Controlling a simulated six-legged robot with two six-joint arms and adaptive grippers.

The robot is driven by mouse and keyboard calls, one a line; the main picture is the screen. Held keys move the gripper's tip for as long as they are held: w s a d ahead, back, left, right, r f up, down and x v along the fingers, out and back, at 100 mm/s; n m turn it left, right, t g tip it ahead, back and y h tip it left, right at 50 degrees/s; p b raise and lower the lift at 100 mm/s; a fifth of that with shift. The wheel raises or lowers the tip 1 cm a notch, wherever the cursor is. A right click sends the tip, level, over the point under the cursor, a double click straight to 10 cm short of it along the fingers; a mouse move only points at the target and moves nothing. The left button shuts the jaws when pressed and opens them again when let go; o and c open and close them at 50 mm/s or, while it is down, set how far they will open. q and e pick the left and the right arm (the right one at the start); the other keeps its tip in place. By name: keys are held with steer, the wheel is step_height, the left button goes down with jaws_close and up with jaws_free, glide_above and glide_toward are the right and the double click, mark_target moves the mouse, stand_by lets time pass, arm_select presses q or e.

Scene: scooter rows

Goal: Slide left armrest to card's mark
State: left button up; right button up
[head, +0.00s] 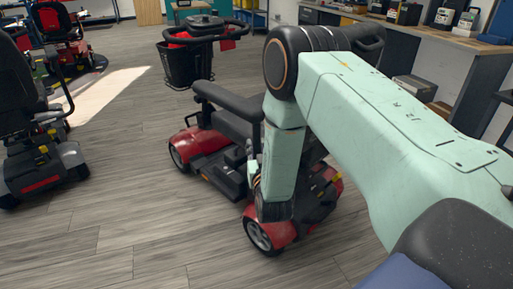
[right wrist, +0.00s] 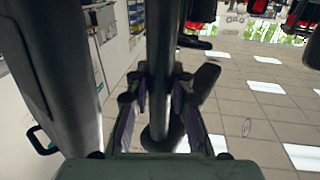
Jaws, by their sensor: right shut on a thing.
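The red scooter (head: 205,150) stands in the middle of the head view, with a dark seat. My right arm comes in from the right and bends down beside the seat. My right gripper (head: 253,178) is low at the seat's side, partly hidden by the arm. In the right wrist view, my right gripper (right wrist: 159,105) has its fingers on either side of a dark armrest post (right wrist: 160,45), shut on it. I cannot make out the card or its mark. My left gripper is out of view.
Another scooter (head: 40,150) stands at the left and a red one (head: 62,35) at the back left. A workbench (head: 440,30) with boxes and devices lines the back right. The wood-look floor (head: 110,220) is clear at front left.

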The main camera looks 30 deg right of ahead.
jaws_close()
steer(key=d, duration=0.2)
steer(key=d+p, duration=0.1)
steer(key=d, duration=0.1)
steer(key=shift+w+f, duration=0.15)
steer(key=shift+w, duration=0.25)
steer(key=shift+o, duration=1.4)
jaws_free()
steer(key=shift+s, duration=0.1)
steer(key=o, duration=0.5)
steer(key=shift+c, duration=0.2)
steer(key=shift+o, duration=0.7)
